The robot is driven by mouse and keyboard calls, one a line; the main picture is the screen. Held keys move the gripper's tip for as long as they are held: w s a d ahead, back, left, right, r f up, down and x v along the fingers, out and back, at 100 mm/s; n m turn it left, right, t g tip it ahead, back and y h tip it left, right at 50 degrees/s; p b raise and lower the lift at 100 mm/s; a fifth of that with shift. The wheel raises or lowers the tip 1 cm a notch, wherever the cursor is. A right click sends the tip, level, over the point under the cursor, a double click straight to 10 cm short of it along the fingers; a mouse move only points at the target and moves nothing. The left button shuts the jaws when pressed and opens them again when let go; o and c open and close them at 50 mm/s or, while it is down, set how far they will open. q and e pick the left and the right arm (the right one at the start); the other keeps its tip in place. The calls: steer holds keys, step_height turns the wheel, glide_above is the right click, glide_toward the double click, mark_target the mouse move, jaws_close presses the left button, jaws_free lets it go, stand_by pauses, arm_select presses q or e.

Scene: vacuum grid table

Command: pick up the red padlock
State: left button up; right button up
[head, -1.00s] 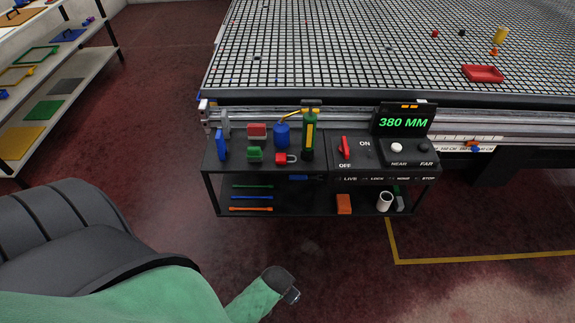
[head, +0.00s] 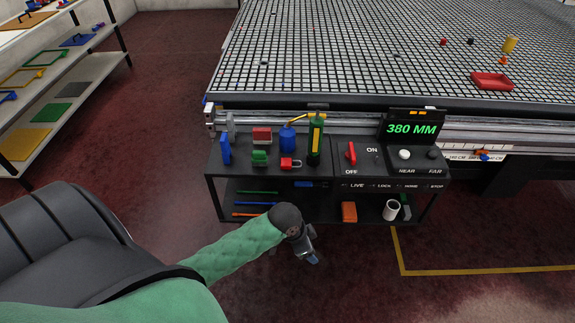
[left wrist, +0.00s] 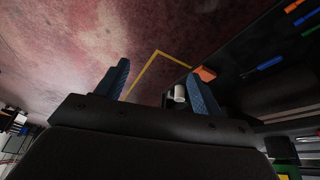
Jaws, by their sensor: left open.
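The red padlock (head: 290,163) sits on the black top shelf of the console, right of a green block (head: 259,158) and in front of a blue cylinder (head: 287,139). A green bottle-like tool (head: 315,141) stands just to its right. My left gripper (head: 313,259) is in front of and below the console, apart from the padlock. In the left wrist view its two blue fingers (left wrist: 160,82) are spread with nothing between them. The padlock does not show clearly in the left wrist view. My right gripper is not in view.
The console's lower shelf holds an orange block (head: 349,212), a white cup (head: 391,210) and several coloured rods. A red switch (head: 351,155) stands on the console top. A grid table (head: 350,50) lies behind. The floor in front is clear.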

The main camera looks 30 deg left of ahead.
arm_select(q)
steer(key=w+a+m, duration=0.2)
steer(key=w+a, duration=0.3)
steer(key=w, duration=0.2)
steer(key=m+g, duration=0.1)
glide_toward(287, 162)
steer(key=f, duration=0.1)
steer(key=shift+w+d+f+h+p, duration=0.1)
steer(key=shift+d+f+h+p, duration=0.15)
steer(key=shift+f, duration=0.35)
steer(key=shift+w+d+f+h+p, duration=0.15)
steer(key=shift+f+h, duration=0.1)
steer(key=shift+f, duration=0.35)
steer(key=p+x, duration=0.2)
steer(key=x, duration=0.2)
steer(key=shift+w+a+f, duration=0.15)
steer(key=shift+f, duration=0.4)
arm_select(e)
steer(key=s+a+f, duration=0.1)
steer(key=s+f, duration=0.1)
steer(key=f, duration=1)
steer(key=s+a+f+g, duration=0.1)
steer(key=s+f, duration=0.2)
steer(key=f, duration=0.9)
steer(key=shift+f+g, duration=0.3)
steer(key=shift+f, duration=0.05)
arm_select(q)
steer(key=shift+c, duration=0.2)
